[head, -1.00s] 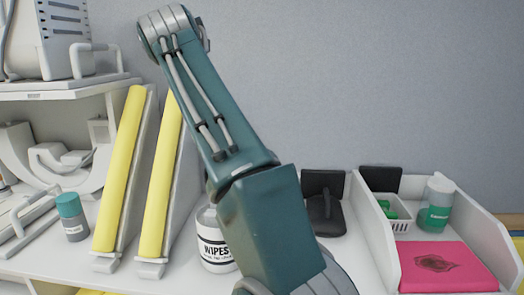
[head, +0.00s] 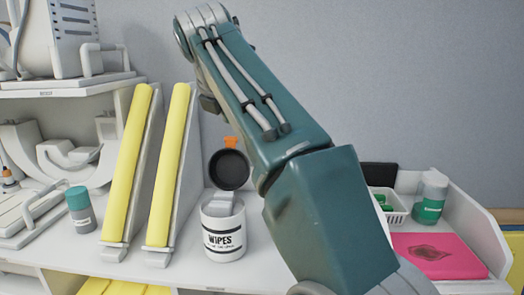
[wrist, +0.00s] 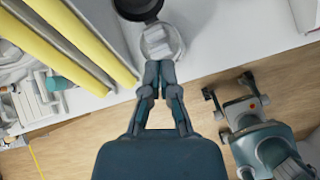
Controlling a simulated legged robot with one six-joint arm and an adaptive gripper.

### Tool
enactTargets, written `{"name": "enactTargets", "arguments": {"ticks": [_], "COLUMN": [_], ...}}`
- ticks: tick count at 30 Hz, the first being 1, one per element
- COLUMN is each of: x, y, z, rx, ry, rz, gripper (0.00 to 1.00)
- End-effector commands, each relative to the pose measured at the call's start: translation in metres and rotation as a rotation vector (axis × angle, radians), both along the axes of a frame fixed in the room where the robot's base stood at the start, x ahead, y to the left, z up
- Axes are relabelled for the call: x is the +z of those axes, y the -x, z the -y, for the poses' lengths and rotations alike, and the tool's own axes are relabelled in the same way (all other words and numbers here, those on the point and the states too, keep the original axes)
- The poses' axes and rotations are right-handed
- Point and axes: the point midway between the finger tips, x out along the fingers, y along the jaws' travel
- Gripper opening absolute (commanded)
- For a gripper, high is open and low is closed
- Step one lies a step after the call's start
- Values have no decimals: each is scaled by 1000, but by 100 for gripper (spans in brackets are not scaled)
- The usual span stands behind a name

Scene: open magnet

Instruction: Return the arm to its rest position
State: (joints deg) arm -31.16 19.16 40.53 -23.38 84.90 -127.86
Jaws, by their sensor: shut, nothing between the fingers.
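My gripper (wrist: 160,68) is shut and empty in the wrist view, its fingertips together. It appears just in front of the wipes canister (wrist: 175,43) in that picture; I cannot tell the height gap. In the head view my teal arm (head: 325,205) rises from the bottom right and bends up to the left. My gripper does not show there. The white wipes canister (head: 222,243) stands upright on the counter. Its round black lid (head: 229,170), with an orange tab, is tipped open, and a white wipe sticks up from the mouth.
Two yellow-fronted angled panels (head: 127,165) stand left of the canister. A grey bottle with a green cap (head: 80,212) is farther left. Wooden floor (wrist: 75,140) lies below.

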Motion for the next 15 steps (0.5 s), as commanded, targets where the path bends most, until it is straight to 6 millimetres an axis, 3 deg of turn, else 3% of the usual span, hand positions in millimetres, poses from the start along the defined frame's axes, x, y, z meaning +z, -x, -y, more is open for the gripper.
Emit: {"name": "enactTargets", "arguments": {"ticks": [8, 15], "x": [-20, -62], "y": [28, 73], "z": [61, 117], "rx": [-342, -741], "ry": [-289, -603], "rz": [-23, -45], "gripper": [0, 0]}}
